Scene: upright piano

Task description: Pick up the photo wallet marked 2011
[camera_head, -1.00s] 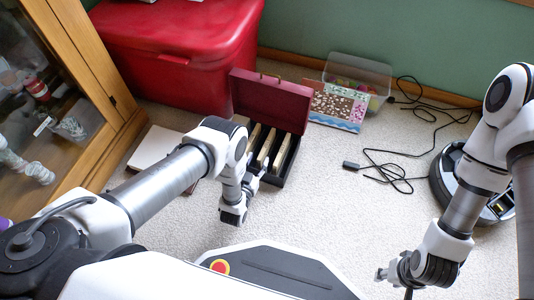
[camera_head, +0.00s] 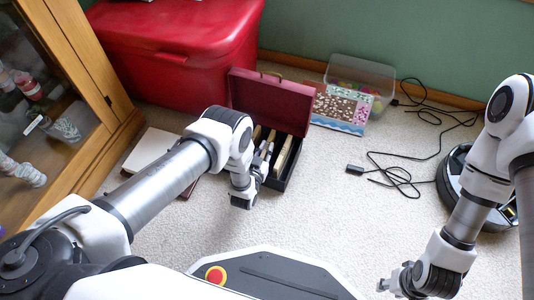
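An open case (camera_head: 302,141) with a dark red lid and black inside stands on the carpet. Several pale upright wallets (camera_head: 284,157) stand in it; no marking such as 2011 is readable at this size. My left gripper (camera_head: 266,157) is at the left part of the case, its fingers over or among the wallets. The arm hides part of the case, and I cannot tell whether the fingers are apart or closed. My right gripper (camera_head: 381,286) hangs low at the front right, far from the case; its finger state is unclear.
A red storage chest (camera_head: 185,60) stands behind the case. A glass-fronted cabinet (camera_head: 110,80) is at left, with a white book (camera_head: 150,147) near it. A clear plastic bin (camera_head: 375,75), a patterned board (camera_head: 341,108), a black cable (camera_head: 400,178) and a round robot vacuum (camera_head: 450,180) lie right.

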